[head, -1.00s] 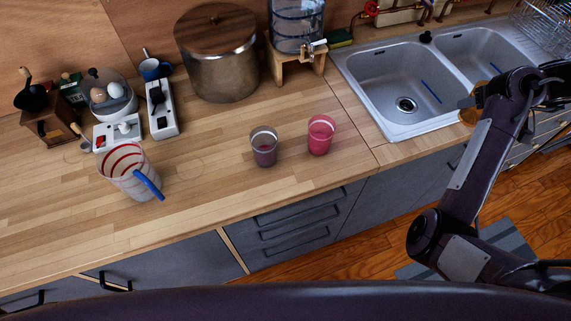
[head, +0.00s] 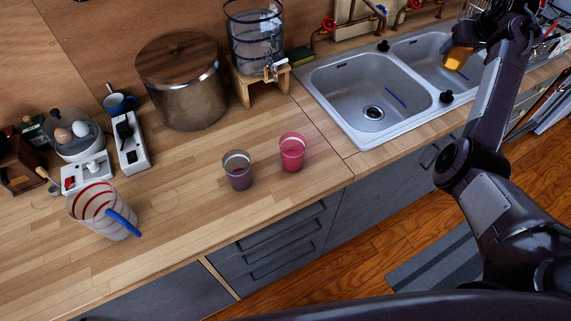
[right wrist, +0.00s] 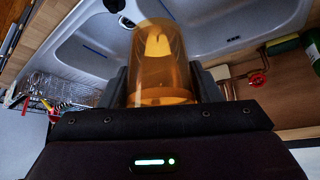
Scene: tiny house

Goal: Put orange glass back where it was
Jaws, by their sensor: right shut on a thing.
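The orange glass (head: 457,59) is a small translucent orange tumbler, seen over the right sink basin in the head view. My right gripper (head: 474,50) is shut on it. In the right wrist view the orange glass (right wrist: 160,65) stands out between the two dark fingers, with the sink behind it. A purple-grey glass (head: 238,171) and a pink glass (head: 292,152) stand upright, side by side and apart, on the wooden counter (head: 190,222). My left gripper is not in view.
The double sink (head: 352,128) has its taps at the back. A water dispenser (head: 256,40) on a wooden stand and a large metal pot (head: 183,90) stand at the back. A striped pitcher (head: 95,212) stands at left. Counter around the two glasses is clear.

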